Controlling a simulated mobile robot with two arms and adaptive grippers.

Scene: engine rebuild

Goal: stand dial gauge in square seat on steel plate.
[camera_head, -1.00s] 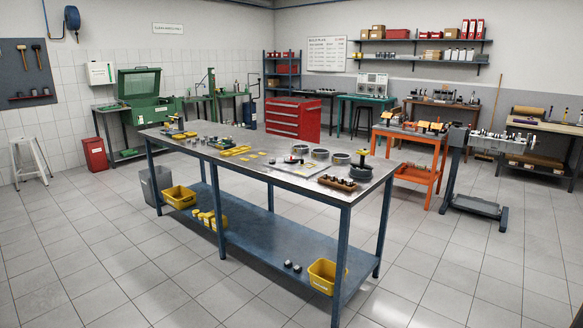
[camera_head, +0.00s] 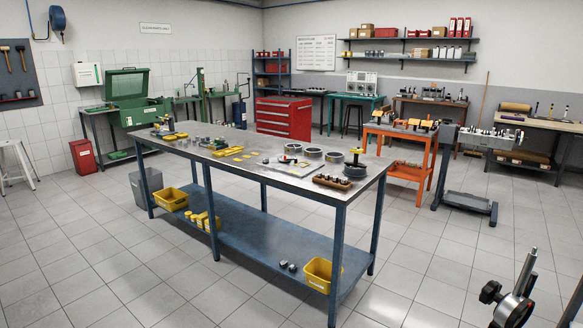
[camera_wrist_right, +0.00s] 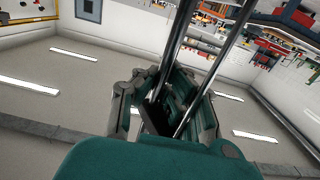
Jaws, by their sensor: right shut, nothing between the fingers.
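A steel post with black knobs and clamps (camera_head: 513,298), apparently the dial gauge's stand, rises tilted at the lower right of the head view; its dial and foot are not visible. My right gripper (camera_wrist_right: 163,108) shows only in the right wrist view, shut. Two bright steel rods (camera_wrist_right: 207,68) run up past its fingers; I cannot tell how they meet the fingers. A pale flat plate (camera_head: 291,171), perhaps the steel plate, lies on the workbench top, well away from the post. Its square seat is too small to make out. My left gripper is out of view.
The long steel workbench (camera_head: 240,166) carries yellow trays, several metal rings (camera_head: 312,153) and a brown block of parts (camera_head: 331,182). An orange cart (camera_head: 406,172) and an engine stand (camera_head: 466,200) stand behind it to the right.

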